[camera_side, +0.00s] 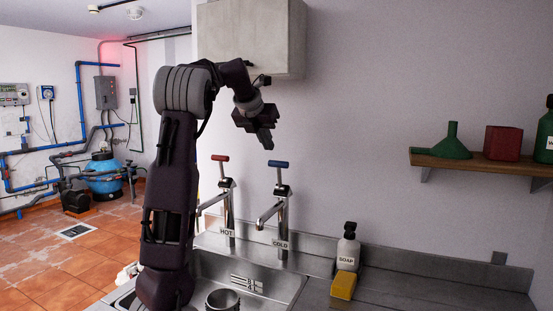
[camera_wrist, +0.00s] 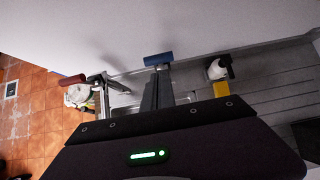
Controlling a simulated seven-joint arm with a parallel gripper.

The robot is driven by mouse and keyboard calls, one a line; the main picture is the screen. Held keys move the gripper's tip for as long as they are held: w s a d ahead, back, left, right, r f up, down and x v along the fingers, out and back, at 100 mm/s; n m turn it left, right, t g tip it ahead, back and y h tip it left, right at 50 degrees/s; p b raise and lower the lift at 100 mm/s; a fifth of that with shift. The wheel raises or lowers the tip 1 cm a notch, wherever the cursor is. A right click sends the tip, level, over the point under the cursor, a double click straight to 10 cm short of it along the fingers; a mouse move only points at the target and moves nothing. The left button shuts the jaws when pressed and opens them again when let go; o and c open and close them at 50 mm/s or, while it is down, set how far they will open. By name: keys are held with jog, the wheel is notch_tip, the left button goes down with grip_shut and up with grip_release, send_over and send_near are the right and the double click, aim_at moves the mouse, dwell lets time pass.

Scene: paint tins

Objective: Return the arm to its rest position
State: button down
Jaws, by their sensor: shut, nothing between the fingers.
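My gripper (camera_side: 265,140) is shut and empty. In the side view it points down in the air, above the blue-handled COLD tap (camera_side: 279,200) and below the wall cabinet. In the wrist view my gripper (camera_wrist: 157,97) shows as dark closed fingers, with the blue tap handle (camera_wrist: 158,59) just beyond their tips. The red-handled HOT tap (camera_side: 226,200) stands to the left of the cold one.
A grey wall cabinet (camera_side: 285,40) hangs behind my arm. A metal sink (camera_side: 290,285) holds a metal tin (camera_side: 222,300). A SOAP bottle (camera_side: 348,247) and yellow sponge (camera_side: 343,286) stand at its right. A wooden shelf (camera_side: 450,164) carries a green funnel, red box and green bottle.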

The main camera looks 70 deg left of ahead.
jog(key=shift+s+d+r, duration=0.1)
jog(key=shift+r, duration=0.05)
jog(key=s+d+f+m+t+h, duration=0.1)
jog(key=d+f+m+h, duration=0.2)
jog(key=d+m, duration=1)
jog(key=d+f+m+h, duration=0.2)
jog(key=d+f+m, duration=0.1)
jog(key=d+m, duration=1.05)
jog(key=s+d+f+m+g, duration=0.1)
jog(key=s+d+f+m, duration=0.9)
jog(key=m, duration=0.8)
jog(key=s+d, duration=0.3)
jog(key=d, duration=0.2)
jog(key=shift+s+d+f+h, duration=0.2)
jog(key=shift+s+h, duration=0.1)
jog(key=shift+h, duration=0.1)
jog(key=shift+m, duration=0.25)
